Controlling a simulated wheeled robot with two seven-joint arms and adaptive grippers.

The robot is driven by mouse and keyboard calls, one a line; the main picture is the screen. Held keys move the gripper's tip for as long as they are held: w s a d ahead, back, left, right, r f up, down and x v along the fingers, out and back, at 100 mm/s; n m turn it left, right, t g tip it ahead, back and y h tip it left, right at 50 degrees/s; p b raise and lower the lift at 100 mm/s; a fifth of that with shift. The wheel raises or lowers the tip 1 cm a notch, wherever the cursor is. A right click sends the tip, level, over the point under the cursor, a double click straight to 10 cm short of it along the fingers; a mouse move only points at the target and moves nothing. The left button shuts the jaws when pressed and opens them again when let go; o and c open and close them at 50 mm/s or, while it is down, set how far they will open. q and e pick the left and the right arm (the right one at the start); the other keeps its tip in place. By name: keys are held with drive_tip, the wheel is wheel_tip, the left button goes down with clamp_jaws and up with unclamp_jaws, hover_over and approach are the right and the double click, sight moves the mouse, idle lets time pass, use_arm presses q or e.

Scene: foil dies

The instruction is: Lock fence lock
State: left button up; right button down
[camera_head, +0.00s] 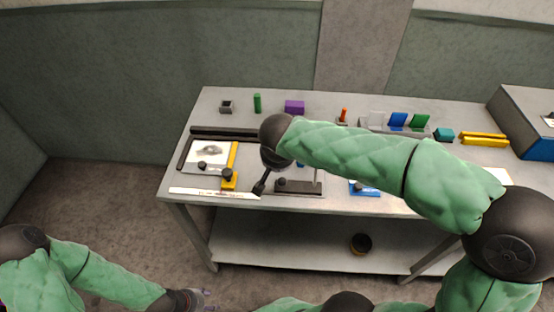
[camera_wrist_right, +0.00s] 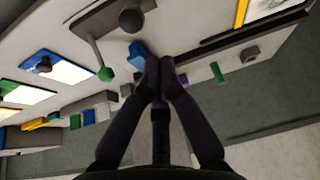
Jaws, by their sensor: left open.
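The yellow fence (camera_head: 233,160) stands along the right side of a framed plate with a white sheet (camera_head: 208,152) at the left of the table. Dark knobs (camera_head: 228,177) sit at its near end; I cannot tell how the lock is set. The fence's yellow edge also shows at the top of the right wrist view (camera_wrist_right: 241,12). My right gripper (camera_head: 259,189) is to the right of the fence, apart from it, pointing down. In the right wrist view its fingertips (camera_wrist_right: 160,64) meet, with nothing visible between them. My left gripper (camera_head: 200,299) is low, in front of the table, open.
A dark base with a knob (camera_head: 298,187) stands just right of my right gripper. A long dark bar (camera_head: 225,132) lies behind the plate; a ruler-like white strip (camera_head: 215,193) lies along the front edge. Green (camera_head: 257,103) and purple (camera_head: 294,107) blocks stand behind. My right forearm covers the table's middle.

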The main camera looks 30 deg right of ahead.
drive_tip(key=s+a+r+p, duration=0.1)
drive_tip(key=s+a+r, duration=0.1)
drive_tip(key=s, duration=0.3)
drive_tip(key=shift+a+r, duration=0.3)
drive_tip(key=shift+r, duration=0.25)
drive_tip(key=shift+w, duration=0.1)
drive_tip(key=a+f+n+g+y, duration=0.25)
drive_tip(key=a+f, duration=0.25)
drive_tip(key=f, duration=0.7)
drive_tip(key=a+f+n+g+y, duration=0.1)
drive_tip(key=a+f+g+y, duration=0.3)
drive_tip(key=f, duration=0.8)
drive_tip(key=s+f+t, duration=0.1)
drive_tip(key=s+f, duration=0.3)
drive_tip(key=f, duration=0.4)
drive_tip(key=s+a+f+m+t, duration=0.1)
drive_tip(key=s+f, duration=0.3)
drive_tip(key=f, duration=0.5)
drive_tip(key=shift+s, duration=0.4)
